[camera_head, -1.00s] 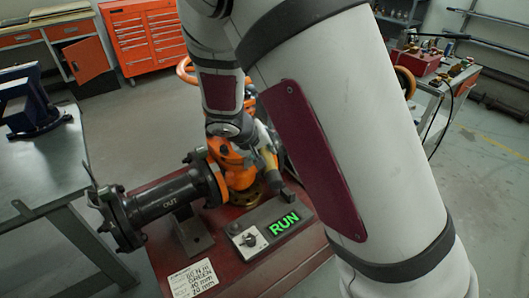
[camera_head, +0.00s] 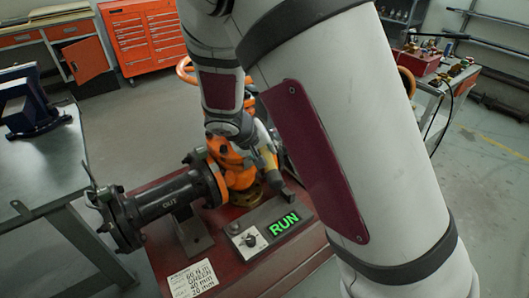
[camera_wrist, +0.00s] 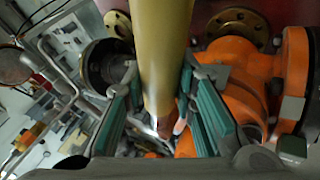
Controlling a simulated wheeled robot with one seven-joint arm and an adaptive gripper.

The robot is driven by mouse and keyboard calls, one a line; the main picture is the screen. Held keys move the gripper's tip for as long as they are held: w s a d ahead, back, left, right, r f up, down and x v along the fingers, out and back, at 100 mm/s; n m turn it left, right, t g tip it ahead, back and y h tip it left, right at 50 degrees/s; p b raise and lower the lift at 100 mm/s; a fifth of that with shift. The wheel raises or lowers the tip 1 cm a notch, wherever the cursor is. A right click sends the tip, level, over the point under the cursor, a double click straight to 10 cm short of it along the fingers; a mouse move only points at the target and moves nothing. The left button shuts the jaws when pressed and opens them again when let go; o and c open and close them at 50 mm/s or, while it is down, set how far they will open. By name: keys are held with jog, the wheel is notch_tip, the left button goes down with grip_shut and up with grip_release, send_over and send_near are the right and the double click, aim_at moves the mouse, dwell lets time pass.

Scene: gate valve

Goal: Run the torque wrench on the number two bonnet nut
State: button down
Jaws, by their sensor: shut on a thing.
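The yellow torque wrench (camera_head: 266,152) stands over the orange gate valve (camera_head: 236,168) in the head view, partly hidden by my arm. In the wrist view the yellow tool body (camera_wrist: 163,50) runs between the green-padded fingers of my gripper (camera_wrist: 160,95), which is shut on it. The orange valve body (camera_wrist: 238,65) lies just right of the tool. Brass-coloured flanged parts (camera_wrist: 238,27) show behind it. The tool's working end and the number two bonnet nut cannot be made out. The control box (camera_head: 268,226) shows a green lit RUN sign (camera_head: 284,224) and a knob (camera_head: 250,240).
The black OUT pipe (camera_head: 170,197) extends left from the valve on the red stand (camera_head: 250,270). A printed label plate (camera_head: 194,280) lies at its front. A bench with a blue vise (camera_head: 35,108) is left, a tool trolley (camera_head: 440,75) right.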

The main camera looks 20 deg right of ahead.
jog(key=shift+r, duration=0.35)
dwell(0.5)
